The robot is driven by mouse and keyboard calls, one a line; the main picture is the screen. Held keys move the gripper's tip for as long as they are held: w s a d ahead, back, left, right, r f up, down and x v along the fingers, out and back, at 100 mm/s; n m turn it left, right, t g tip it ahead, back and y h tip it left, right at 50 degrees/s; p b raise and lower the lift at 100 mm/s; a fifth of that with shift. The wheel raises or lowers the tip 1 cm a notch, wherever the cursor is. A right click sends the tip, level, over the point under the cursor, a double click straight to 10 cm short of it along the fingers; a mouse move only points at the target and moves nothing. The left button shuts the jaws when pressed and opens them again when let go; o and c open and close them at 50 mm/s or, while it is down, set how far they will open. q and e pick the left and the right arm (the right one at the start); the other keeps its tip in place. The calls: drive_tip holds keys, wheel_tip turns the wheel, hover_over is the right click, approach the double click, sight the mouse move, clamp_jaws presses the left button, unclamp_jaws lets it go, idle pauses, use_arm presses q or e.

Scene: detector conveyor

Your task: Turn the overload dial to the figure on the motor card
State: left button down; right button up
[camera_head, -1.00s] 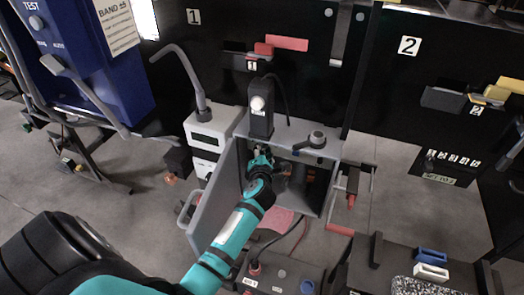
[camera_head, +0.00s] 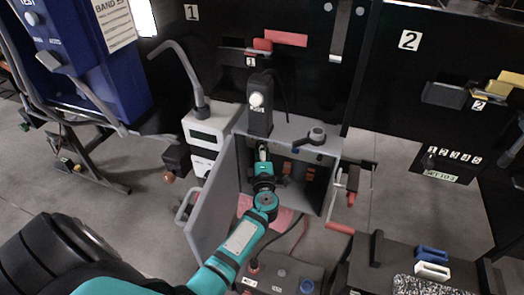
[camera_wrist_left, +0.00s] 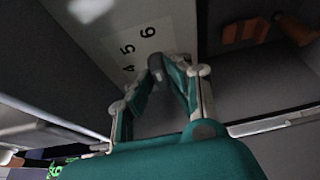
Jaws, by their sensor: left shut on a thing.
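My left gripper (camera_head: 263,150) reaches into an open grey cabinet (camera_head: 334,178) in the head view. In the left wrist view its fingertips (camera_wrist_left: 163,72) are closed on a small dark grey piece, seemingly the overload dial (camera_wrist_left: 155,69). The fingers hide most of it. The dial's pointer cannot be made out. No motor card can be read in these frames. My right gripper is not in view.
The cabinet door (camera_head: 216,200) hangs open at the left of my forearm. Orange-brown parts (camera_head: 309,173) are inside the cabinet at the right. A white box (camera_head: 213,126) with a bent pipe stands left of it. A dark bench (camera_head: 420,275) lies lower right.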

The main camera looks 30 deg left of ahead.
use_arm(q)
drive_tip(key=shift+f, duration=0.1)
idle(0.3)
drive_tip(key=c, duration=1.3)
unclamp_jaws()
drive_tip(key=v, duration=1.2)
